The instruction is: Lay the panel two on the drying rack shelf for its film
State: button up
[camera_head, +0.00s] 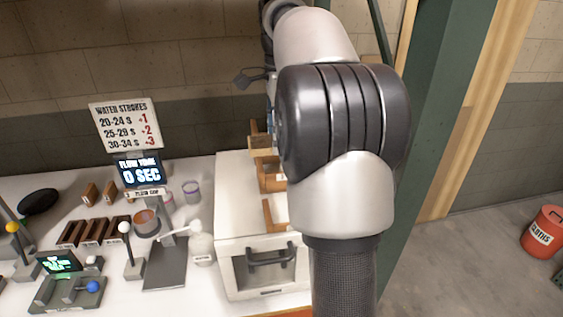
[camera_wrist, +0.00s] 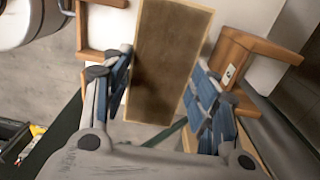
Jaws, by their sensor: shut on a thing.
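My gripper (camera_wrist: 163,88) is shut on a flat brown panel (camera_wrist: 168,60) with a pale wooden edge; its blue-padded fingers stand on either side of it. In the head view my arm hides most of the gripper, and a small pale wooden block-like end (camera_head: 260,143), perhaps the panel, shows beside it. Orange-brown wooden brackets stand on a white cabinet (camera_head: 235,190), one at the back (camera_head: 270,182) and one in front (camera_head: 270,214). In the wrist view wooden brackets flank the panel at left (camera_wrist: 84,38) and right (camera_wrist: 238,50). I cannot tell whether the panel touches them.
A bench at left holds a flow cup stand (camera_head: 146,222) reading 0 SEC, a white bottle (camera_head: 202,246), a lidded jar (camera_head: 191,191) and dark wooden blocks (camera_head: 95,232). A green post (camera_head: 440,110) stands close right of my arm. A red bin (camera_head: 543,232) is on the floor.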

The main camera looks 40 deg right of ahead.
notch_tip(320, 180, down, 5)
jog(key=shift+b, duration=1)
jog(key=shift+f, duration=0.1)
jog(key=o, duration=1.1)
jog(key=shift+f, duration=0.1)
notch_tip(320, 180, up, 8)
jog(key=p, duration=0.4)
jog(key=shift+f, duration=0.2)
jog(key=shift+r, duration=0.15)
